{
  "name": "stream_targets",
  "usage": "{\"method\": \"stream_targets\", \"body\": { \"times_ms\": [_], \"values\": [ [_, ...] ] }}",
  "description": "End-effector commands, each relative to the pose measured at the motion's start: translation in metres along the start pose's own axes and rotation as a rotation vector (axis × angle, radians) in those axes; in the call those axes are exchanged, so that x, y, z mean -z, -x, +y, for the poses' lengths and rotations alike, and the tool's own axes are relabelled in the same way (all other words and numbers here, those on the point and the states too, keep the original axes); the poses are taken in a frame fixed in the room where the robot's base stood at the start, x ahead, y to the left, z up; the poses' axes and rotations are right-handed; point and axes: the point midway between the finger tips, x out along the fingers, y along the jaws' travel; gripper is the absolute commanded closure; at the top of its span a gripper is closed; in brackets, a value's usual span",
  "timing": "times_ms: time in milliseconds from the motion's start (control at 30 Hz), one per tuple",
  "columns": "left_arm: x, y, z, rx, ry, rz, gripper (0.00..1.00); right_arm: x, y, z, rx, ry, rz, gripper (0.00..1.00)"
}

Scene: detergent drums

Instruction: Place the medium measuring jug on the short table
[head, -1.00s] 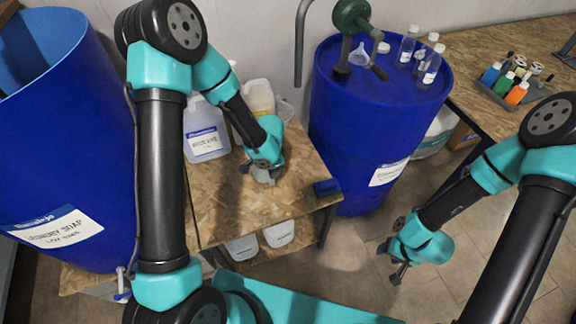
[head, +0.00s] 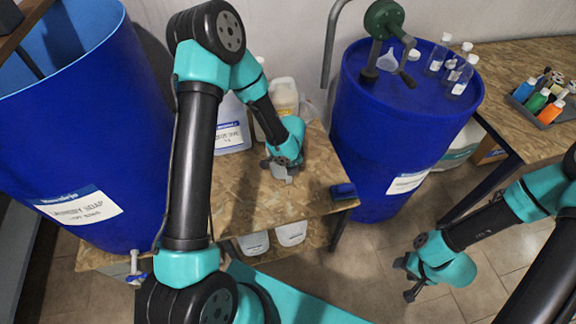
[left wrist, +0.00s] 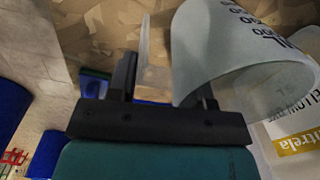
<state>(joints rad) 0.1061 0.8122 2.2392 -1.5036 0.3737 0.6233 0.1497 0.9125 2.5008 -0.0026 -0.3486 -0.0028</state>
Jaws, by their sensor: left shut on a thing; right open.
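My left gripper (head: 283,168) is low over the particle-board table (head: 245,203) between the two blue drums. It is shut on the measuring jug, a pale translucent vessel with dark printed marks that fills much of the left wrist view (left wrist: 230,55). The fingers show there at the jug's near side; I cannot tell exactly which part they grip. In the head view only a small pale part of the jug (head: 281,175) shows beneath the gripper. I cannot tell whether it touches the table. My right gripper (head: 405,278) is open and empty over the floor at the right.
A large labelled bottle (head: 232,128) and a beige canister (head: 284,98) stand behind my left gripper. The right drum (head: 390,130) carries a green hand pump (head: 385,22) and small bottles. The table front is clear.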

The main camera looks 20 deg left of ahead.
Motion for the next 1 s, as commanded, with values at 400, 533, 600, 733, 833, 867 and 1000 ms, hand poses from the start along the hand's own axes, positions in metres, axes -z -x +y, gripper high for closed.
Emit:
{"method": "stream_targets", "body": {
  "times_ms": [400,533,600,733,833,867,1000],
  "values": [
    [0.0008,-0.0046,0.0007,0.0,-0.001,0.0,0.96,-0.0001,0.0001,0.0002,0.0,-0.001,0.0,0.5],
    [0.0009,-0.004,0.0007,0.0,-0.001,0.0,0.41,0.0,0.0001,0.0002,0.0,-0.001,0.0,0.5],
    [0.0009,-0.004,0.0007,0.0,-0.001,0.0,0.35,0.0,0.0001,0.0002,0.0,-0.001,0.0,0.5],
    [0.0009,-0.004,0.0007,0.0,-0.001,0.0,0.28,0.0,0.0001,0.0002,0.0,-0.001,0.0,0.5],
    [0.0009,-0.0039,0.0007,0.0,-0.001,0.0,0.28,0.0,0.0001,0.0002,0.0,0.0,0.0,0.5],
    [0.0008,-0.0039,0.0007,0.0,-0.001,0.0,0.28,0.0,0.0001,0.0002,0.0,0.0,0.0,0.5],
    [0.0009,-0.0018,0.0006,0.001,-0.001,0.001,0.28,-0.0001,0.0001,0.0002,0.0,0.0,0.0,0.5]
  ]
}}
